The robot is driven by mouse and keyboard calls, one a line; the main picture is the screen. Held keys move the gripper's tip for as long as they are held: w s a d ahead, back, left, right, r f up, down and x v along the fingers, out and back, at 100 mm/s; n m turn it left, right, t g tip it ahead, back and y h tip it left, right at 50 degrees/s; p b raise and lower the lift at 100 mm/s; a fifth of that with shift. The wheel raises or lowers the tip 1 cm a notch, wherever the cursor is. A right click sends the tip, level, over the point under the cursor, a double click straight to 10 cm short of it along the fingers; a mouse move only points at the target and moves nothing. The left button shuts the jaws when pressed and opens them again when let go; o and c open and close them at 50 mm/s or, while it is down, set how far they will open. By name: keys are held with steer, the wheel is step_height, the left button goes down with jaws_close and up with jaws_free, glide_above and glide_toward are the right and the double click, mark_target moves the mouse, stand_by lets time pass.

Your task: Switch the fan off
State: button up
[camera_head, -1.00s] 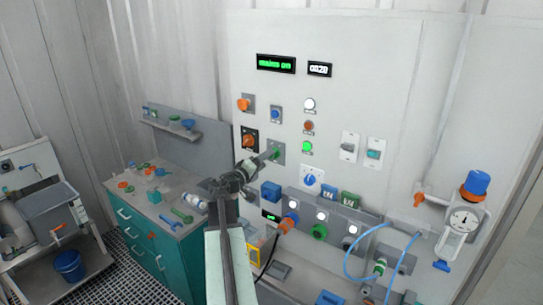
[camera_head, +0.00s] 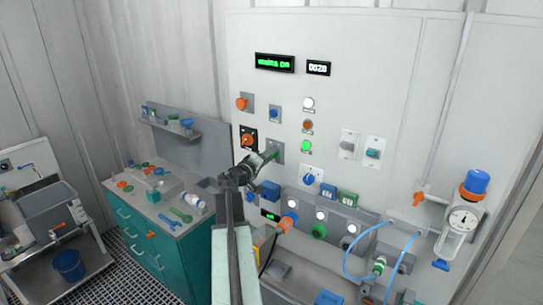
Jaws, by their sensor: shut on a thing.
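My gripper (camera_head: 268,158) reaches up and right to a grey plate (camera_head: 278,145) on the white wall panel. It is shut on a small green switch (camera_head: 273,155) on that plate. The fingers cover most of the switch, so its position is hard to tell. The labels are too small to read, so I cannot tell which control is the fan's. The green display (camera_head: 274,63) at the top appears to read "mains on".
Grey boxes with plugs (camera_head: 320,231) jut out below. A teal cabinet (camera_head: 150,251) stands at left.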

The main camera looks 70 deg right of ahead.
steer(key=n, duration=1.1)
steer(key=shift+a, duration=0.3)
steer(key=shift+n, duration=0.4)
steer(key=o, duration=1.4)
